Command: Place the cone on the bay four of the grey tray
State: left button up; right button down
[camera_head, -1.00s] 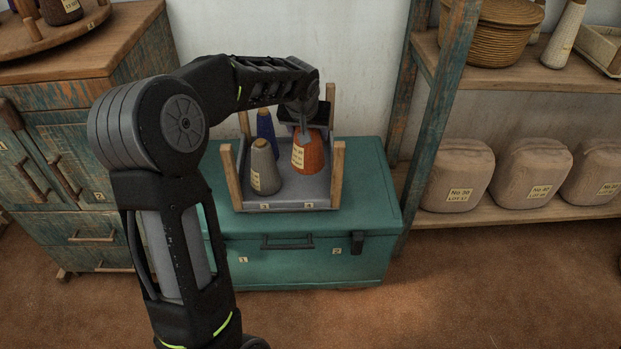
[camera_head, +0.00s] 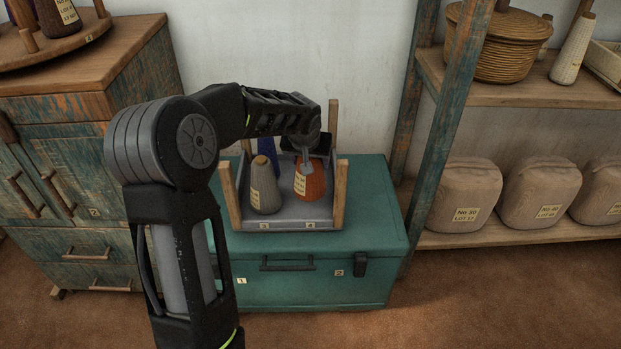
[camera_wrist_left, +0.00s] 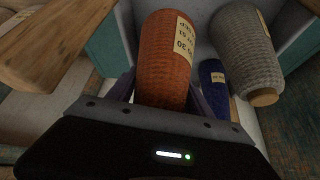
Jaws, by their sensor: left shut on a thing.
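The orange-brown cone (camera_head: 312,186) with a cream label is at the right front of the grey tray (camera_head: 288,222), over or in the bay marked 4. I cannot tell whether its base touches the tray floor. My left gripper (camera_head: 307,160) comes from above and is shut on the cone near its top. The left wrist view shows the cone (camera_wrist_left: 165,60) between the fingers. A grey cone (camera_head: 266,188) stands in the bay marked 3, and a blue cone (camera_head: 264,147) stands behind it. The back right of the tray is hidden by my gripper. My right gripper is not seen.
The tray has wooden corner posts (camera_head: 340,190) and stands on a teal chest (camera_head: 375,225). A wooden cabinet (camera_head: 90,150) is at the left. A shelf (camera_head: 520,237) with several wrapped bundles (camera_head: 465,195) is at the right. The chest top right of the tray is clear.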

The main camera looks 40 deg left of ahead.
pick_arm(q)
jog(key=shift+r, duration=0.1)
jog(key=shift+f+b, duration=0.8)
jog(key=shift+f, duration=1.75)
jog(key=shift+f, duration=0.15)
jog(key=o, duration=1.6)
jog(key=shift+r, duration=0.3)
jog(key=p+v, duration=0.3)
jog(key=v, duration=0.9)
jog(key=shift+f, duration=0.1)
